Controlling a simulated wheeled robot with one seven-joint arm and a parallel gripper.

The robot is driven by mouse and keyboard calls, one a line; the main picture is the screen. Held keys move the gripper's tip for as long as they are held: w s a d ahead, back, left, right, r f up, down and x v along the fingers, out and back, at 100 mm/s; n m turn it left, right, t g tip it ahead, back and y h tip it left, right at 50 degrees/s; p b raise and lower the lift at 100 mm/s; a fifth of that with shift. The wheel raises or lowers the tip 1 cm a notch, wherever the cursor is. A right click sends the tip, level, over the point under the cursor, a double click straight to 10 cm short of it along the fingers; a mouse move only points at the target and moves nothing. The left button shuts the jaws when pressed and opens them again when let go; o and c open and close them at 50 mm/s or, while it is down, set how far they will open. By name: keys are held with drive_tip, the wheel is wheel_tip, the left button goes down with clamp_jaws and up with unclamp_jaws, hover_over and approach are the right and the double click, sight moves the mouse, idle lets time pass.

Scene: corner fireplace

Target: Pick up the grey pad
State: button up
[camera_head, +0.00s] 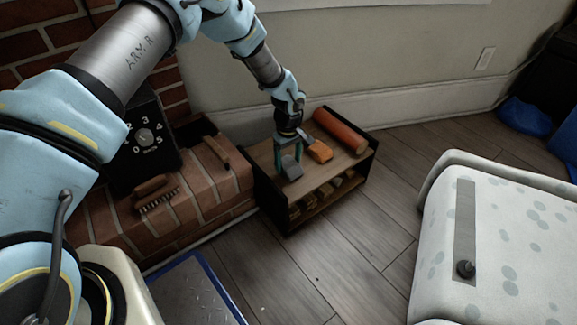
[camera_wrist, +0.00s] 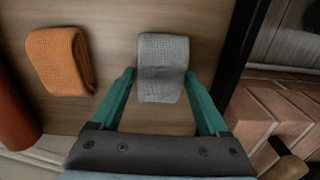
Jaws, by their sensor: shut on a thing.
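The grey pad (camera_wrist: 163,66) is a folded, waffle-textured cloth. In the wrist view it lies between my two green fingers, whose tips touch its sides. My gripper (camera_wrist: 160,80) is shut on it. In the head view the grey pad (camera_head: 291,168) is on top of the small wooden shelf unit (camera_head: 262,158), below my gripper (camera_head: 288,158). I cannot tell whether the pad is lifted off the wood.
An orange folded cloth (camera_head: 319,151) lies beside the pad, with an orange-red cylinder (camera_head: 341,130) behind it. A brick hearth (camera_head: 205,183) with brushes (camera_head: 156,192) adjoins the shelf at left. A pale spotted padded seat (camera_head: 510,235) stands at right. Wooden floor is clear between.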

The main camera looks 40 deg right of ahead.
sight(288, 162)
drive_tip(key=c, duration=0.3)
drive_tip(key=shift+r, duration=0.15)
wheel_tip(288, 162, up, 10)
drive_tip(key=p, duration=0.3)
